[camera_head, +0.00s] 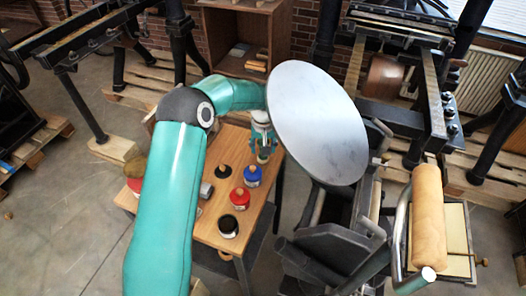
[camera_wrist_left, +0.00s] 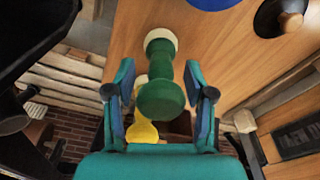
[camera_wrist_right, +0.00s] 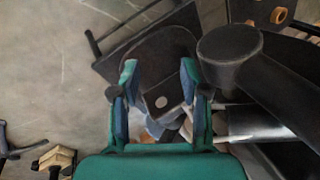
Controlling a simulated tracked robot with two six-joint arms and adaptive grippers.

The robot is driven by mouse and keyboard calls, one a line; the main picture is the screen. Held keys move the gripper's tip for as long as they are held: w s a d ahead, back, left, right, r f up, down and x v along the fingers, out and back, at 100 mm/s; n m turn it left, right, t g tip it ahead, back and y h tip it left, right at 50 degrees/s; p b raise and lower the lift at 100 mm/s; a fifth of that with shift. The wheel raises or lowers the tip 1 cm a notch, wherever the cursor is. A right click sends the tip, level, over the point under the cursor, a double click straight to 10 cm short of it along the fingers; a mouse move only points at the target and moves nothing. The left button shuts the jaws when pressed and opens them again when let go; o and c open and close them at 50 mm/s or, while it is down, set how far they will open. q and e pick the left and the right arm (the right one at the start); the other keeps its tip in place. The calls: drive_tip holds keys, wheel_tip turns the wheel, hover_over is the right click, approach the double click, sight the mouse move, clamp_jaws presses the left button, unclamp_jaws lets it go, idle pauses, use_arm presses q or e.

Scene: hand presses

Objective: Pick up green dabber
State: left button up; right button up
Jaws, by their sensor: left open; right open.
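The green dabber (camera_wrist_left: 162,92) has a green turned handle and a pale end, which rests toward the wooden table (camera_wrist_left: 215,60). In the left wrist view it stands between the two spread fingers of my left gripper (camera_wrist_left: 159,78), with a gap visible on each side. In the head view my left gripper (camera_head: 263,145) is over the far right corner of the table, and the dabber is mostly hidden beneath it. My right gripper (camera_wrist_right: 157,75) is open and empty, over dark press parts in the right wrist view. It is not seen in the head view.
A yellow object (camera_wrist_left: 141,131) is close beyond the dabber. Red-and-blue (camera_head: 252,175) and black (camera_head: 240,197) items stand on the table near the left gripper. A large tilted grey disc (camera_head: 318,120) of the press rises just right of it.

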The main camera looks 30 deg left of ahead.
use_arm(q)
drive_tip(key=shift+f, duration=0.3)
clamp_jaws()
drive_tip(key=shift+r, duration=0.1)
idle(0.4)
